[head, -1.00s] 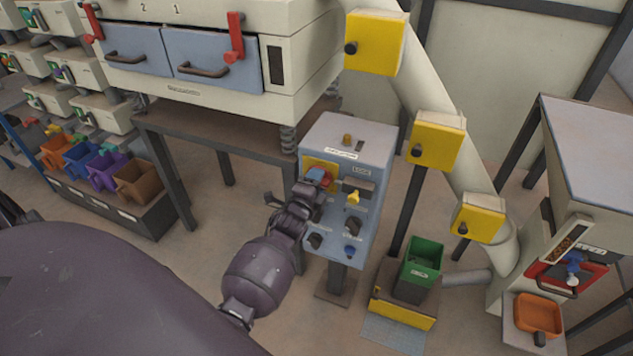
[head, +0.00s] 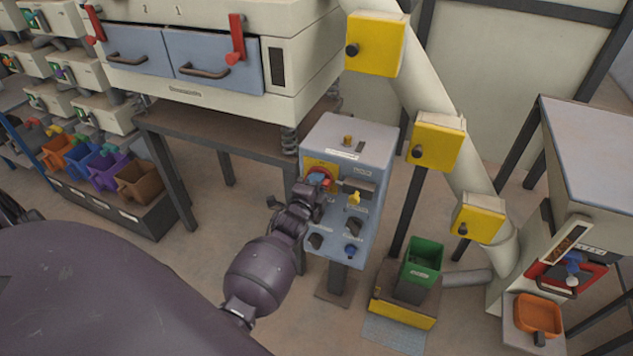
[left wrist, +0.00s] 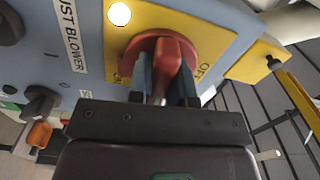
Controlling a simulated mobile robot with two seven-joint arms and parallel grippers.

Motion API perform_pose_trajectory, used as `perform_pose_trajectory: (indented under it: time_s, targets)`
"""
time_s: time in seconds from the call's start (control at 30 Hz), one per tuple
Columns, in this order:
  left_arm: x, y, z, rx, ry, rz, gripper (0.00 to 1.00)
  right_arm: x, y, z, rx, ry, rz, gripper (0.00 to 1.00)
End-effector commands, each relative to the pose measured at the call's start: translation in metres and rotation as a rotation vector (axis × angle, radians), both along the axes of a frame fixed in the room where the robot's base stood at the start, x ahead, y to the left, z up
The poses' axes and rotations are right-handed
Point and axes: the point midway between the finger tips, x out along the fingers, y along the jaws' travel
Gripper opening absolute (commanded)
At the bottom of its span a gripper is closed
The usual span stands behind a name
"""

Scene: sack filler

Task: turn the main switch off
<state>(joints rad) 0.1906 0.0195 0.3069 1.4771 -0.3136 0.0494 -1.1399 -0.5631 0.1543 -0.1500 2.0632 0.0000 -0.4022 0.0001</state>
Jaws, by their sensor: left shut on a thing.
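The main switch (head: 329,176) is a red rotary knob on a yellow plate, on the upper left of the blue-grey control box (head: 378,145). In the left wrist view its red handle (left wrist: 163,62) stands between the fingers, on a round red base. An "OFF" label shows on the plate to its right. My left gripper (head: 317,183) is at the box front and shut on the handle; its blue-grey fingers also show in the left wrist view (left wrist: 163,84). The gripper partly hides the knob. My right gripper is not in view.
Below and beside the switch are a yellow knob (head: 354,197), a black knob (head: 353,235) and a blue knob (head: 350,251). A green bin (head: 424,255) stands right of the box. A sifter with red levers (head: 236,38) is above left.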

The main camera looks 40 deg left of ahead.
Motion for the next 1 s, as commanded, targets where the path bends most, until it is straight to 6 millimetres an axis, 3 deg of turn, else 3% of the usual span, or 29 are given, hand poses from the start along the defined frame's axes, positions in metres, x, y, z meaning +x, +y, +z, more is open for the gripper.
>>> perform_pose_trajectory:
  time_s: [1.0]
  targets:
    - [0.0,0.0,0.002,-0.909,-0.219,-0.001,0.0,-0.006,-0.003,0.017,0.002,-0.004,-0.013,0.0]
